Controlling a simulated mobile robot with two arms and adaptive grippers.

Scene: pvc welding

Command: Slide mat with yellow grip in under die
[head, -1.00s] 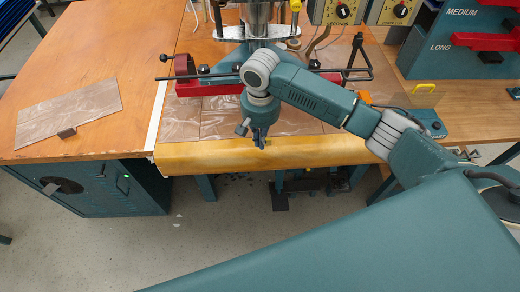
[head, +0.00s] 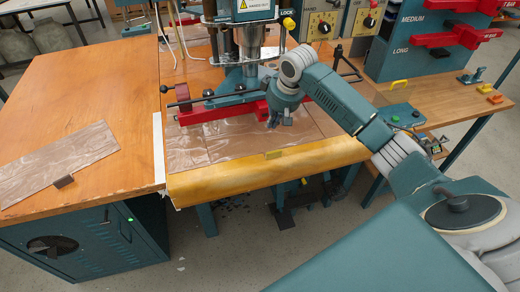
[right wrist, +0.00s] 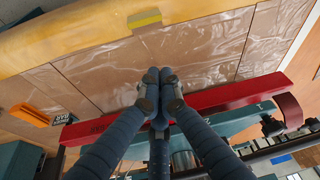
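The mat (head: 205,149) is a clear, shiny sheet lying flat on the press table. Its small yellow grip (head: 274,154) is at the front edge, against the rounded yellow table edge; it also shows in the right wrist view (right wrist: 144,18). The die appears to be the long red bar (head: 218,110) under the press, across the back of the mat; I cannot tell how far the mat reaches under it. My right gripper (head: 281,122) is over the mat, between grip and red bar. In the right wrist view its fingertips (right wrist: 160,88) are together and empty. My left gripper is out of view.
The press column (head: 250,40) and a black rod stand behind the red bar. A rack with red bars (head: 445,40) stands at the right.

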